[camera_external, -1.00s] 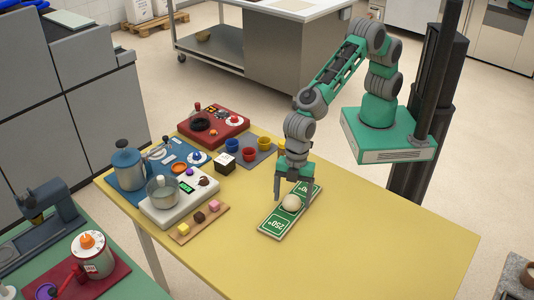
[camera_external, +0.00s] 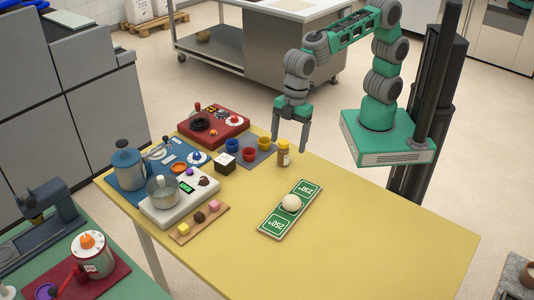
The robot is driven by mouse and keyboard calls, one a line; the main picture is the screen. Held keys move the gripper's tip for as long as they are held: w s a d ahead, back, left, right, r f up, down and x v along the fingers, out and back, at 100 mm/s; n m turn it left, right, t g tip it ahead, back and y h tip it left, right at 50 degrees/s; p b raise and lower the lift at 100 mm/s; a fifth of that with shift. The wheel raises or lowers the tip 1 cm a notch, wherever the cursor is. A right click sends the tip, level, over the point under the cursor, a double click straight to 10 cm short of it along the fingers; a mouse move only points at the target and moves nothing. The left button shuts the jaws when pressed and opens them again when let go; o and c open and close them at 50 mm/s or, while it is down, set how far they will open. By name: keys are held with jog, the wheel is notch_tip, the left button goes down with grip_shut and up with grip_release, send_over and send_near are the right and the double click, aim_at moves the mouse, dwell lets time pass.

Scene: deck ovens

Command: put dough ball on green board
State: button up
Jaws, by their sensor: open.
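The dough ball (camera_external: 291,202) is a pale round ball. It rests on the green board (camera_external: 272,221), near the board's middle. The board is a long green strip with a pale rim and white markings, lying flat on the yellow table. My gripper (camera_external: 290,140) is open and empty, pointing down.
On the yellow table (camera_external: 370,220), left of the board, are a wooden tray with small cubes (camera_external: 203,222), a white scale with a pot (camera_external: 180,203), a black-and-white cube (camera_external: 225,163) and coloured cups (camera_external: 249,154). The table's right side is clear.

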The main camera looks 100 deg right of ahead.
jog(key=s+d+m+t, duration=0.1)
jog(key=s+d+m, duration=0.4)
jog(key=d, duration=0.8)
jog(key=s+d+m+t+h, duration=0.1)
jog(key=s+d+m, duration=0.4)
jog(key=d, duration=0.8)
jog(key=shift+s+f, duration=0.45)
jog(key=shift+s, duration=0.15)
